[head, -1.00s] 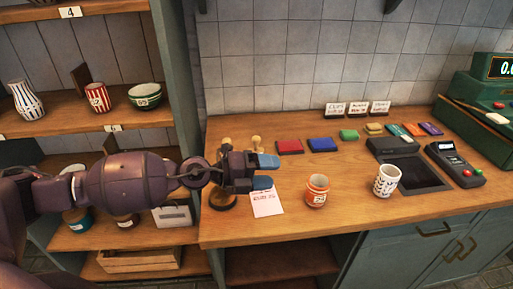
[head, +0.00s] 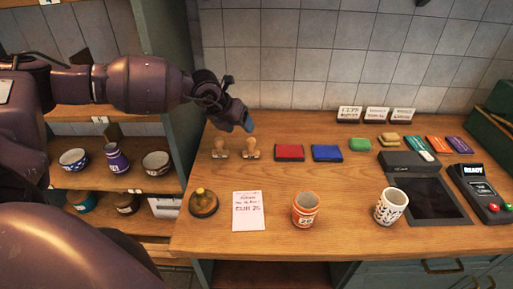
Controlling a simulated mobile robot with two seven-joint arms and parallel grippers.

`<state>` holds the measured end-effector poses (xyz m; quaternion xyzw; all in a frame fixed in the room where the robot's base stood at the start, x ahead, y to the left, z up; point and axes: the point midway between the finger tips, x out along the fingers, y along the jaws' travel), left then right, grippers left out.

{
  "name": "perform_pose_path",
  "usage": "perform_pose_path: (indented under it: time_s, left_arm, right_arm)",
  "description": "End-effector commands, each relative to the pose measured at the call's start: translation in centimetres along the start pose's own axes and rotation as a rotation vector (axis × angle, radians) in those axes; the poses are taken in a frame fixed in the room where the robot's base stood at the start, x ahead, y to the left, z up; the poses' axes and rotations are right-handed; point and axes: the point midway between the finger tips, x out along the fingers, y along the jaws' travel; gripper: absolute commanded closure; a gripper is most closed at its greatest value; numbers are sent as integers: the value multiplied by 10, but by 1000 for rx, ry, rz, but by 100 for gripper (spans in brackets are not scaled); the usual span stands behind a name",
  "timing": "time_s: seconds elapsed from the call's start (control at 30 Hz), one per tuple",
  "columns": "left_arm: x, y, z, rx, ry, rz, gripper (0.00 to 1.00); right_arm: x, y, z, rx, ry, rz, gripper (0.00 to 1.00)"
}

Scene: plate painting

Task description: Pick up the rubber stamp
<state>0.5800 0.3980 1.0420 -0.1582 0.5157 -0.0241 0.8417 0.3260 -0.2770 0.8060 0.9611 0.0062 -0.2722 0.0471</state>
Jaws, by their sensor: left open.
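Two rubber stamps with light wooden handles stand side by side at the back left of the counter: a left stamp (head: 221,149) and a right stamp (head: 252,149). My left gripper (head: 243,121) is above and just behind them in the picture, apart from both and holding nothing. It is open, with a blue fingertip pointing down to the right; the other finger is mostly hidden. My right gripper is not in view.
A red ink pad (head: 289,152) and a blue ink pad (head: 327,153) lie right of the stamps. Shelves are left.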

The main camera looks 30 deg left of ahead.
Motion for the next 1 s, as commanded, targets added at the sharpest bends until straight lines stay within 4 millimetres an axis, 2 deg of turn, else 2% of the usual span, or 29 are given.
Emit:
perform_pose_path:
  time_s: [0.2, 0.33, 0.47, 0.8, 1.0]
  left_arm:
    - [32, -1, -1, 0, 1, -3, 38]
    - [41, -1, -1, 2, 0, -2, 38]
    - [48, -1, -1, 2, 1, -2, 38]
    - [89, 2, -4, 0, 1, -2, 38]
    - [94, 3, -4, 1, 0, -2, 38]
  right_arm:
    - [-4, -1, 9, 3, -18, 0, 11]
    - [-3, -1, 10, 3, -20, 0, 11]
    - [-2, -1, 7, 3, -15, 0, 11]
    - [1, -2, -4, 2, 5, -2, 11]
    - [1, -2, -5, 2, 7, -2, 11]
